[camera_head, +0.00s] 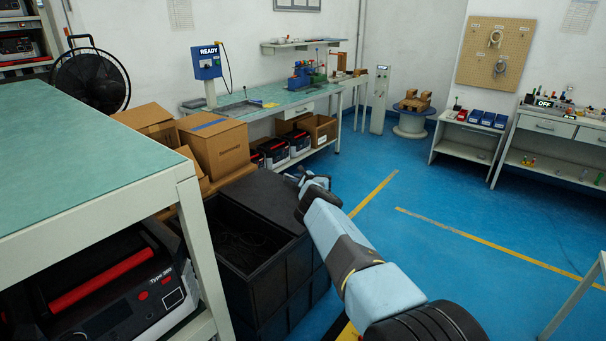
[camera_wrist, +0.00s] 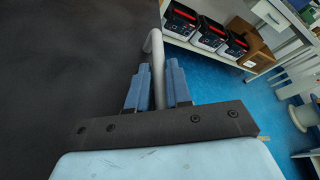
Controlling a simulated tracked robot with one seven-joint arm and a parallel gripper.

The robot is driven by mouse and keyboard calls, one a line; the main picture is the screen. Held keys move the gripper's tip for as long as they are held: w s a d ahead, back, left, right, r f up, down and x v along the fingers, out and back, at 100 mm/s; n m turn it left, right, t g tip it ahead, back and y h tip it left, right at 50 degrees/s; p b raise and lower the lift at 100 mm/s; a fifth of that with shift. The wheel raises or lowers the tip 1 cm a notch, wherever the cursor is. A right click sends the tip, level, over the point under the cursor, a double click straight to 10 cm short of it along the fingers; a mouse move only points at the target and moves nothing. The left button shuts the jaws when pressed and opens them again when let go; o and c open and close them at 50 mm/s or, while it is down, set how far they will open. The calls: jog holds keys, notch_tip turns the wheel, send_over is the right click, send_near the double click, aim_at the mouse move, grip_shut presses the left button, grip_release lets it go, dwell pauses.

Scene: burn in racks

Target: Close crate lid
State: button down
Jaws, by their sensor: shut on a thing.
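The black crate (camera_head: 262,283) stands on the floor in the head view, with the near part of its top open and a dark interior showing. Its dark lid (camera_head: 268,193) lies behind the opening, over the far part; I cannot tell its exact tilt. In the wrist view the lid looks like a large dark surface (camera_wrist: 70,70) on the left. A pale bent handle (camera_wrist: 153,45) stands at that surface's right side. My gripper (camera_wrist: 158,88) is shut on the handle, with a blue finger on each side. In the head view my gripper (camera_head: 301,176) is small, at the lid's far right edge.
A green-topped bench (camera_head: 75,160) stands close on the left, with a Type 350 unit (camera_head: 125,300) beneath. Cardboard boxes (camera_head: 215,148) sit behind the crate. A workbench (camera_head: 270,108) lines the back wall. The blue floor (camera_head: 440,200) to the right is clear.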

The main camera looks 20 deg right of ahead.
jog(key=shift+d+f, duration=0.1)
jog(key=shift+f, duration=0.35)
jog(key=c, duration=1.4)
grip_release()
jog(key=shift+f, duration=0.2)
jog(key=shift+s, duration=0.1)
jog(key=shift+s, duration=0.1)
jog(key=shift+v, duration=6.7)
jog(key=shift+d+r, duration=0.1)
jog(key=shift+r, duration=0.1)
